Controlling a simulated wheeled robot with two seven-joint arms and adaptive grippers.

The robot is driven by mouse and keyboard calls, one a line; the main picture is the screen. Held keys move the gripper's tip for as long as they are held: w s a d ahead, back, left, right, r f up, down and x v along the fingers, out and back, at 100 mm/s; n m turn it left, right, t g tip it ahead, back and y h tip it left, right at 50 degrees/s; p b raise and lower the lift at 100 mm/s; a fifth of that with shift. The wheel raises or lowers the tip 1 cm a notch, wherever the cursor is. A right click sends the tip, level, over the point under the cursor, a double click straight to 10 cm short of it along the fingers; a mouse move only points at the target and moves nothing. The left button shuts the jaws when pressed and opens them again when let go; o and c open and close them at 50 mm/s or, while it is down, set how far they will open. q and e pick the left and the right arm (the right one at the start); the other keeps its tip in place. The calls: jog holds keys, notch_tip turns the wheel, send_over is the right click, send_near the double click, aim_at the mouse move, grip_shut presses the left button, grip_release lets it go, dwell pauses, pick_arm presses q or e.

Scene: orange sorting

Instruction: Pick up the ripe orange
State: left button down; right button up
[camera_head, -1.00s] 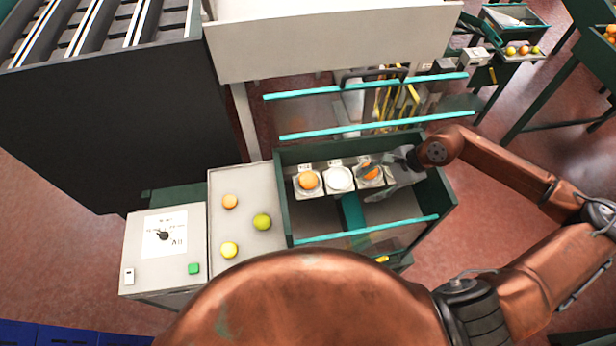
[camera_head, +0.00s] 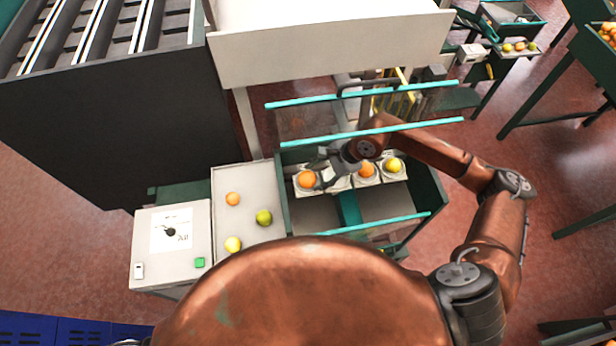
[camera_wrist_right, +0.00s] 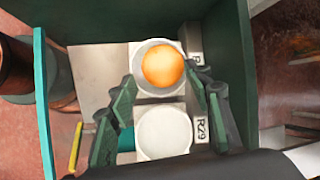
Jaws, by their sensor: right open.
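An orange-coloured fruit (camera_head: 307,179) sits in the leftmost white cup of a row in the green bin (camera_head: 435,190). My right gripper (camera_head: 324,173) is beside it, over the second cup. In the right wrist view the orange (camera_wrist_right: 162,66) lies between the two spread fingers of the gripper (camera_wrist_right: 160,80), with gaps on both sides. A second white cup (camera_wrist_right: 163,132), labelled R29, is empty. My left gripper is not in view.
A grey tray (camera_head: 240,178) left of the bin holds an orange fruit, a green one and a yellow one. A control box (camera_head: 150,271) stands left of it. Teal rails (camera_head: 372,132) cross behind the bin, and its green walls stand close around the cups.

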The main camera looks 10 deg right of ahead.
aim_at(311, 176)
jog(key=shift+w+a+f+p, duration=0.2)
jog(key=shift+w+a+f, duration=0.05)
jog(key=shift+a+f, duration=0.35)
jog(key=shift+w+a+f+p, duration=0.2)
jog(key=shift+w+a+f, duration=0.05)
jog(key=shift+a+f, duration=0.25)
jog(key=shift+d+f, duration=0.15)
jog(key=shift+f, duration=0.05)
jog(key=c, duration=0.8)
jog(key=shift+r, duration=0.25)
jog(key=shift+c, duration=0.2)
